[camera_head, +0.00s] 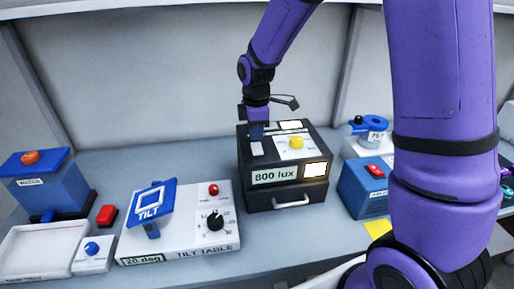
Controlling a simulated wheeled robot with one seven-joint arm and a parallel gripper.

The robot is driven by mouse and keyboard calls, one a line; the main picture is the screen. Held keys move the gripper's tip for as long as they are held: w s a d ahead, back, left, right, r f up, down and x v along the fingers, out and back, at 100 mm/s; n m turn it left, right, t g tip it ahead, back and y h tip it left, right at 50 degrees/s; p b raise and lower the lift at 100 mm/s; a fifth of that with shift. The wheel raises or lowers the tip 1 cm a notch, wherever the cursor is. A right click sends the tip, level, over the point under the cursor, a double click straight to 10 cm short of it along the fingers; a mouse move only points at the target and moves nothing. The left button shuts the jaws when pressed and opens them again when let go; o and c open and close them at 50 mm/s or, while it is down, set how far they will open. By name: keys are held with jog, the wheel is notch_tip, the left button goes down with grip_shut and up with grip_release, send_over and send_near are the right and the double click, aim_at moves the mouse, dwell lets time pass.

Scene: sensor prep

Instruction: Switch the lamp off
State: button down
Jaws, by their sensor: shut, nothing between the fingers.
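The lamp unit is a black box (287,198) near the middle of the bench. Its front display (275,175) reads "800 lux", and a pale window (315,169) beside it glows. On top are a yellow knob (296,143) on a white panel, another bright window (290,125) and a small white piece (256,149) at the left. My gripper (257,133) points down over the top left of the box, just behind the white piece. It is shut and empty. I cannot tell whether its tips touch the box.
A white tilt table (185,246) with a blue plate (148,207) stands left. Further left are a blue box (50,187), a red button (106,214) and a white tray (40,252). A blue unit with a red switch (375,170) stands right, partly behind my arm.

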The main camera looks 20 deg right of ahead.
aim_at(256, 145)
jog(key=shift+f, duration=1.3)
dwell(0.7)
jog(key=shift+r, duration=3.55)
